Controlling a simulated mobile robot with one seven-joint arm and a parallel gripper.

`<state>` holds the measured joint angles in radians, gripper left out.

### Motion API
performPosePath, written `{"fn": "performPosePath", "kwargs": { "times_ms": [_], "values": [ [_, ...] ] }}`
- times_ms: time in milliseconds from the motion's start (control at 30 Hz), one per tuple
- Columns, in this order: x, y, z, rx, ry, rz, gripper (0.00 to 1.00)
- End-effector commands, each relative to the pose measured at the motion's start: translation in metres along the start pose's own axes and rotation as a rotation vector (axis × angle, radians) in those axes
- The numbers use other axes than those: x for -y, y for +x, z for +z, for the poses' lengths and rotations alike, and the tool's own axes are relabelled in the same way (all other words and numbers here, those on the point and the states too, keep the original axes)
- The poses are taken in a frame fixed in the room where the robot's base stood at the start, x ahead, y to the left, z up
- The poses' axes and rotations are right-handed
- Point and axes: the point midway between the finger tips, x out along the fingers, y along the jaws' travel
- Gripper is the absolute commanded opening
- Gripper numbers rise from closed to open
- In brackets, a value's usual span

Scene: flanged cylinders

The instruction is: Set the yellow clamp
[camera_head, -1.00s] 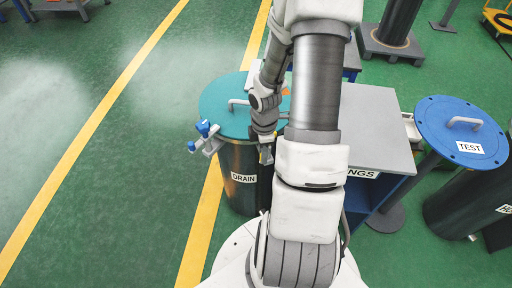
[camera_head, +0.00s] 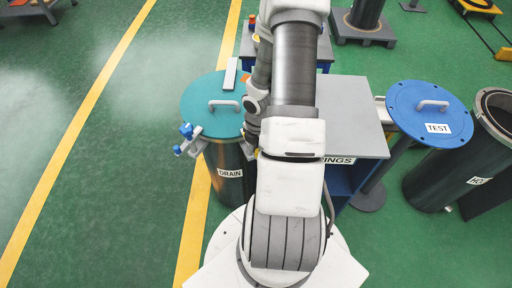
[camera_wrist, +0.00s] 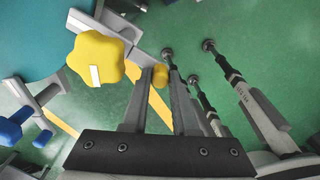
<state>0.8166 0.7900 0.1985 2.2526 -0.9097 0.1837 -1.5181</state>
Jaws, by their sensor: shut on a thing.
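The yellow clamp shows in the wrist view as a lobed yellow knob (camera_wrist: 95,58) on a grey metal body, with a small yellow end between my fingers. My gripper (camera_wrist: 161,78) is shut on the yellow clamp. The clamp is at the rim of the teal lid (camera_wrist: 35,35); I cannot tell whether they touch. In the head view the teal lid (camera_head: 212,105) lies on the dark DRAIN drum (camera_head: 229,187), and my arm hides the gripper and yellow clamp. A blue clamp (camera_head: 187,132) sits at the lid's left rim. It also shows in the wrist view (camera_wrist: 14,126).
A grey-topped cabinet (camera_head: 352,115) stands close to the drum's right. A blue TEST lid (camera_head: 432,112) and an open dark drum (camera_head: 497,110) are further right. Green floor (camera_head: 100,180) with yellow lines is clear on the left.

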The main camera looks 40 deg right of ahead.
Motion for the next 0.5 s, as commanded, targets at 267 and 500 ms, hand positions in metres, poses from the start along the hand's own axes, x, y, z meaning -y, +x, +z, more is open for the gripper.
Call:
{"fn": "performPosePath", "kwargs": {
  "times_ms": [267,500],
  "values": [
    [0.0006,-0.0004,0.0020,0.003,-0.006,-0.001,0.00],
    [0.0007,-0.0003,0.0020,0.003,-0.005,-0.001,0.43]
  ]
}}
